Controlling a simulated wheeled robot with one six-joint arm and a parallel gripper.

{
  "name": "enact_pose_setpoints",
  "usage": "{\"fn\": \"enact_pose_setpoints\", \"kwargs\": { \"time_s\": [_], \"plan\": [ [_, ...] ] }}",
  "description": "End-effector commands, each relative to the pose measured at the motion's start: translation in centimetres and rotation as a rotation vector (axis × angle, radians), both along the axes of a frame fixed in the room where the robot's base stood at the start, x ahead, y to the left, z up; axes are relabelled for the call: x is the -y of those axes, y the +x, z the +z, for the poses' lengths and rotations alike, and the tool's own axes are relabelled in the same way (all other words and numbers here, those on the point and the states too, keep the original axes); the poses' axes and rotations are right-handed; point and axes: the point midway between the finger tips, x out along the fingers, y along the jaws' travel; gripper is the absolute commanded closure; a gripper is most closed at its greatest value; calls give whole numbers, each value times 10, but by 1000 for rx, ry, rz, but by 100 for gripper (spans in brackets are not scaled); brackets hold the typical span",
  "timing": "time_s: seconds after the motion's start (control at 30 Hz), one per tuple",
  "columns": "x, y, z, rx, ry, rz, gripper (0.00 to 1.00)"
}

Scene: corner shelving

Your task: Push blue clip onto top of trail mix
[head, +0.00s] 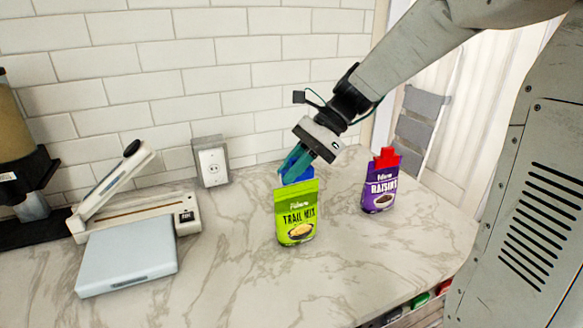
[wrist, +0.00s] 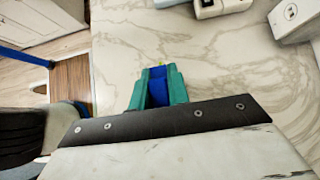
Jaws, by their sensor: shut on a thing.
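The green trail mix bag (head: 296,215) stands upright on the marble counter. My gripper (head: 296,166) is just above and behind the bag's top edge in the head view. Its teal fingers are shut on the blue clip (head: 298,177), which shows partly between and below them. In the wrist view the blue clip (wrist: 158,88) sits between the teal fingers (wrist: 158,86), with a small yellow-green bit at its far end. Whether the clip touches the bag's top cannot be told.
A purple raisins bag (head: 381,188) with a red clip (head: 386,158) on top stands to the right. A bag sealer (head: 135,205) and a pale blue scale (head: 128,257) are at left. The front counter is clear.

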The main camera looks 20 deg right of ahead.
Motion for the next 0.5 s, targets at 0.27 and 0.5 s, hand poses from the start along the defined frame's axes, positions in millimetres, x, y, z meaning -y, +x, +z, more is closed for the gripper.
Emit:
{"fn": "enact_pose_setpoints", "kwargs": {
  "time_s": [0.27, 0.5],
  "plan": [
    [0, 0, -7, -1, 0, -1, 100],
    [0, 0, -13, 0, 0, 0, 100]
  ]
}}
